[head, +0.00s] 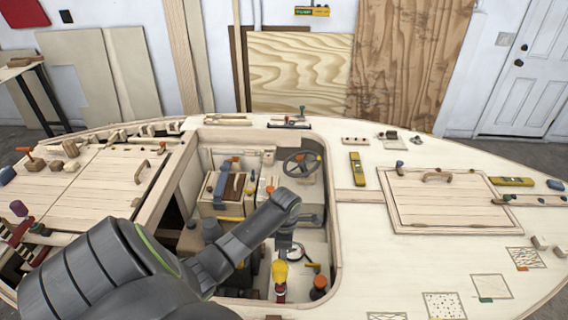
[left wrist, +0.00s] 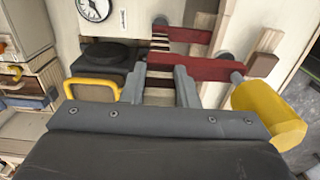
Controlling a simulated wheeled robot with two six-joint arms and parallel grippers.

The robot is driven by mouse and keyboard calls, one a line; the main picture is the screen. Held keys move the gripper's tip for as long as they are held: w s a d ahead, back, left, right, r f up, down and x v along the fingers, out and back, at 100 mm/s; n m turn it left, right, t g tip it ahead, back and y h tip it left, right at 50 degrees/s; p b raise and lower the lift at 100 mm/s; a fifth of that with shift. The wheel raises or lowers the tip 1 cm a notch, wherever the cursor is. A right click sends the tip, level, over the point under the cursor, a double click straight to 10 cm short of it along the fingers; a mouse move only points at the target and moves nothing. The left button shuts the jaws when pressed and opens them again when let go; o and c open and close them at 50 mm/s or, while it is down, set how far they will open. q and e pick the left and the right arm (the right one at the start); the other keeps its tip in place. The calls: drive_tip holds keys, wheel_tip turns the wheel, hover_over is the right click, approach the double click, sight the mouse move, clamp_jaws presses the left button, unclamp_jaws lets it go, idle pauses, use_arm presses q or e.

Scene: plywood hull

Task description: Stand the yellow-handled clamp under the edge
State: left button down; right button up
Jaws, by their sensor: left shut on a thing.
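The yellow-handled clamp (head: 280,272) is inside the cockpit opening, near its front. In the left wrist view its fat yellow handle (left wrist: 268,112) is at the right, and its dark red jaw bars run across the upper middle. My left gripper (left wrist: 160,75) is shut on the lower red bar, with one grey finger on each side of it. In the head view my left arm reaches over the opening, and the gripper (head: 284,248) is just beyond the yellow handle. The edge around the opening (head: 334,240) is pale wood. My right gripper is out of view.
An orange-topped item (head: 319,283) stands close right of the clamp. A steering wheel (head: 301,163) and a tool box (head: 222,190) are deeper in the opening. In the wrist view, a dark box with a yellow loop handle (left wrist: 92,82) and a round gauge (left wrist: 93,8) are near the gripper.

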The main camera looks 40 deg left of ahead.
use_arm(q)
drive_tip(key=shift+s+d, duration=1.2)
drive_tip(key=shift+s, duration=0.3)
drive_tip(key=shift+s+d, duration=1.6)
drive_tip(key=shift+s, duration=0.2)
drive_tip(key=c, duration=1)
unclamp_jaws()
drive_tip(key=shift+c, duration=0.2)
drive_tip(key=shift+s, duration=0.1)
